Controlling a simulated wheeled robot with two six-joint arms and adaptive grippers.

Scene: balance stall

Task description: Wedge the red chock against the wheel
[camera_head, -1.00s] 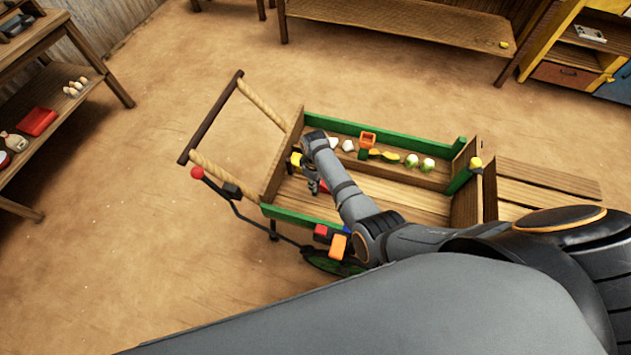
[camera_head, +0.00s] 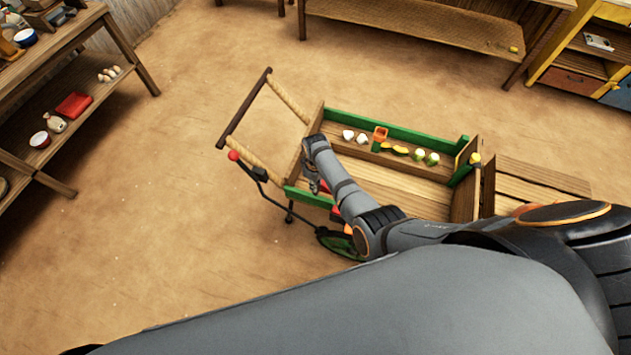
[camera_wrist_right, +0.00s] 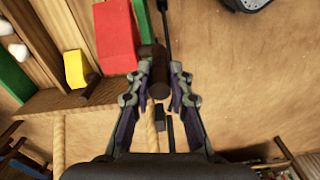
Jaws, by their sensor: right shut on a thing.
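The red chock (camera_wrist_right: 118,38) shows as a red block left of my right fingertips in the wrist view. My right gripper (camera_wrist_right: 158,85) is shut on a dark brown round grip that looks like part of it; the join is unclear. In the head view my right gripper (camera_head: 315,184) is over the cart's near left side, with a bit of red beside it. The green wheel (camera_head: 340,243) is below the cart's near side, partly behind my arm. Any contact between chock and wheel is not visible. My left gripper is not in view.
A yellow block (camera_wrist_right: 75,68) is near the chock. A black lever with a red knob (camera_head: 233,156) sticks out left. Open floor lies left.

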